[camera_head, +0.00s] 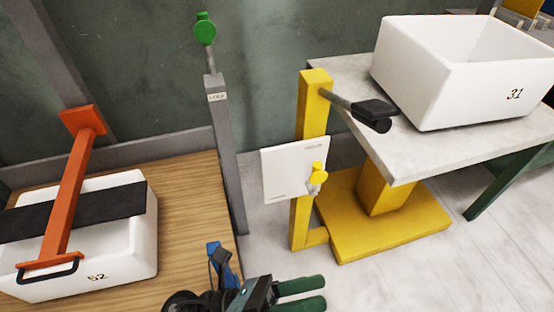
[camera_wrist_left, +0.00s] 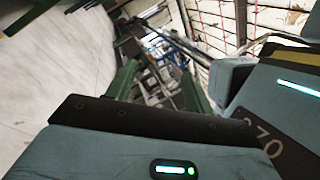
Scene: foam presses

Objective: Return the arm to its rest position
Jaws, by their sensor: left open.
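My left gripper (camera_head: 322,292) shows at the bottom centre of the head view, with two green fingers pointing right. The fingers are apart with nothing between them. It is in front of the yellow stand and to the right of the wooden bench, touching neither as far as I can see. My right gripper is in neither view.
A white bin (camera_head: 147,240) marked 52 sits under an orange clamp (camera_head: 68,190) on the wooden bench (camera_head: 190,200). A grey post (camera_head: 222,150) carries a green knob (camera_head: 204,28). A yellow stand (camera_head: 312,120) holds a white panel (camera_head: 285,172). Another white bin (camera_head: 480,95) rests on the grey table (camera_head: 410,155).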

